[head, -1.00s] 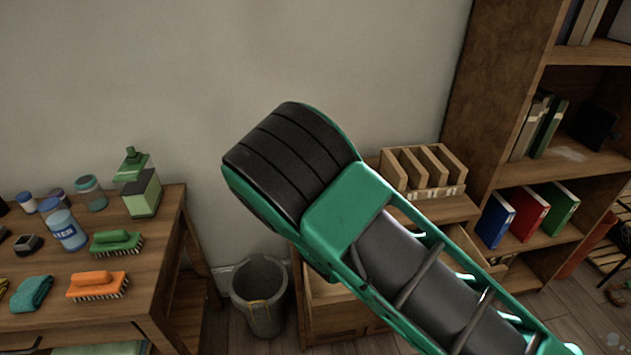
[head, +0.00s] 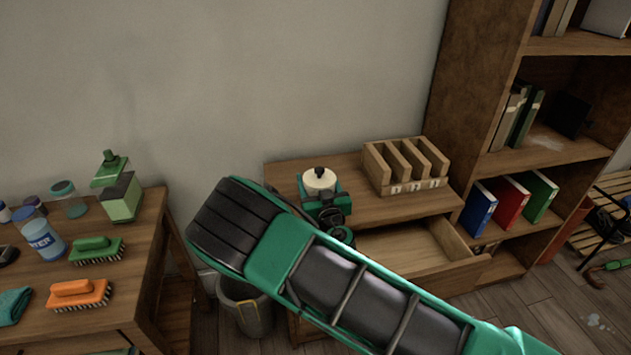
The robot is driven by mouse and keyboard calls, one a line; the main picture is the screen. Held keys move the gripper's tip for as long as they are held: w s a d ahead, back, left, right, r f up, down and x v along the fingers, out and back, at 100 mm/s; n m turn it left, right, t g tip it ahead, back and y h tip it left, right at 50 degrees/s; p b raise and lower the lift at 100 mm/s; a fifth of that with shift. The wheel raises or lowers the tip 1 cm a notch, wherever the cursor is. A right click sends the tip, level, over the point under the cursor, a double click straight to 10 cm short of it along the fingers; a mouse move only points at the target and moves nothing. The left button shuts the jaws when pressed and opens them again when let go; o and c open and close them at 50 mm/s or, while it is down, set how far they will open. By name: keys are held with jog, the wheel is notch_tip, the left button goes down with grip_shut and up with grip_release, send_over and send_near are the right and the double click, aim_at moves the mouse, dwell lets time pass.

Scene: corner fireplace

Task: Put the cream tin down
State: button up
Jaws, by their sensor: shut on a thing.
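The cream tin (head: 320,181) shows as a pale round top with a small dark piece on it, above the left part of the low wooden cabinet's top (head: 285,176). My gripper (head: 322,192), green and black, is shut on the tin. My own arm crosses the view in front and hides part of the cabinet's front. The tin's underside is hidden by the gripper, so I cannot tell whether it touches the cabinet top.
A wooden slotted organizer (head: 418,186) stands right of the tin. An open, empty-looking drawer (head: 420,250) juts out below. A bin (head: 240,302) stands left, beside a table with brushes (head: 80,294) and bottles (head: 122,198). A bookshelf (head: 480,85) rises at right.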

jog(key=shift+a+f, duration=0.1)
jog(key=shift+a, duration=0.1)
jog(key=o, duration=1.2)
